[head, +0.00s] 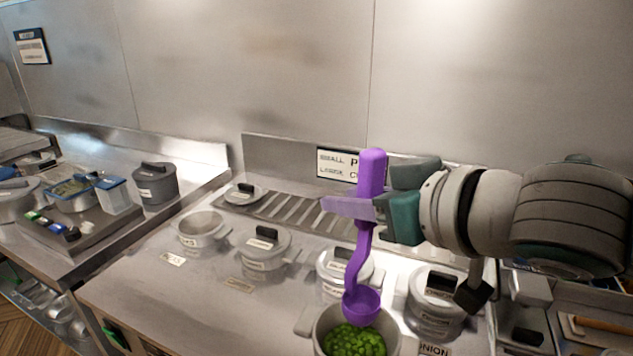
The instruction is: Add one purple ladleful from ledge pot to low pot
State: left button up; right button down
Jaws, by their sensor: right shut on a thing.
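A purple ladle (371,172) is held upright in my right gripper (390,197), with the jaws shut on its upper handle. The ladle bowl (361,306) hangs down over the rim of an open grey pot (316,330) holding green, pea-like pieces (354,342). I cannot tell whether the bowl touches the green pieces or holds any. Another open pot (201,239) sits further left on the counter and looks empty inside. The picture does not make clear which pot is the ledge pot or the low pot. My left gripper is not in view.
Lidded pots stand on the steel counter (150,290): one left of the ladle (264,250), one behind it (333,272), one right (436,305). A slotted grate (290,215) and a sign (335,164) are behind. A side counter at left holds a dark pot (155,184).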

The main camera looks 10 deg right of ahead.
notch_tip(320, 180, down, 14)
jog(key=b, duration=1)
jog(key=shift+r+b, duration=0.1)
jog(key=shift+b, duration=0.3)
jog(key=shift+f+b, duration=0.45)
jog(key=shift+f, duration=0.2)
notch_tip(320, 180, up, 15)
jog(key=p, duration=1.6)
send_over(346, 293)
jog(key=w, duration=0.2)
jog(key=shift+s+d+r, duration=0.2)
jog(key=shift+s+d, duration=0.05)
jog(key=shift+f, duration=0.1)
